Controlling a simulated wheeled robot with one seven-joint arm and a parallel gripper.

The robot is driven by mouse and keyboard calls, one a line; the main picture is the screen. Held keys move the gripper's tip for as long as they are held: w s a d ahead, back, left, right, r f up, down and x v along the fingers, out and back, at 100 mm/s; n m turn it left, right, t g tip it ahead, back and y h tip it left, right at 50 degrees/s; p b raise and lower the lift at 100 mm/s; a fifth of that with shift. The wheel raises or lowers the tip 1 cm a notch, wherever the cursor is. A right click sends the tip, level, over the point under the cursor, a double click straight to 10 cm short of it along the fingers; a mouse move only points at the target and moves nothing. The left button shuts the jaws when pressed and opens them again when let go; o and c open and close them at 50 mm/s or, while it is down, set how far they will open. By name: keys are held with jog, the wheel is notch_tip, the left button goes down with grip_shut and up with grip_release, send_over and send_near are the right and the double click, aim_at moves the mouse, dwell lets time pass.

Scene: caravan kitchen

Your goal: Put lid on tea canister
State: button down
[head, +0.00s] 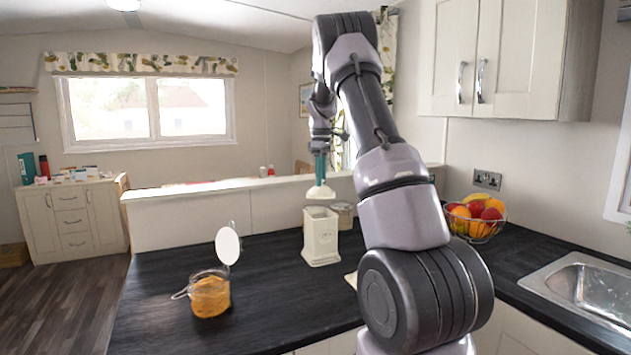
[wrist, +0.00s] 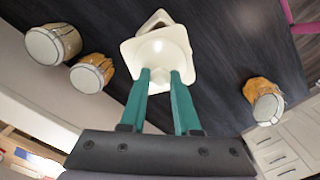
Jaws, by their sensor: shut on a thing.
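The cream tea canister (head: 321,238) stands upright on the dark worktop, its top open. My gripper (head: 320,178), with teal fingers, points down above it and is shut on the cream lid (head: 320,192). The lid is held a little above the canister's mouth, with a gap between them in the head view. In the wrist view the lid (wrist: 158,55) sits at the fingertips of my gripper (wrist: 161,78) and hides most of the canister (wrist: 157,19) beyond it.
A clip-top glass jar (head: 210,296) with orange contents stands open at front left. Another jar (head: 343,212) stands close behind the canister. A wire fruit bowl (head: 478,228) and the sink (head: 585,287) are to the right. The worktop (head: 270,272) between open jar and canister is clear.

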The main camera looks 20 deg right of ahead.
aim_at(321, 192)
jog(key=shift+f, duration=2.7)
jog(key=shift+f, duration=0.6)
jog(key=c, duration=0.9)
grip_release()
jog(key=shift+r, duration=5.55)
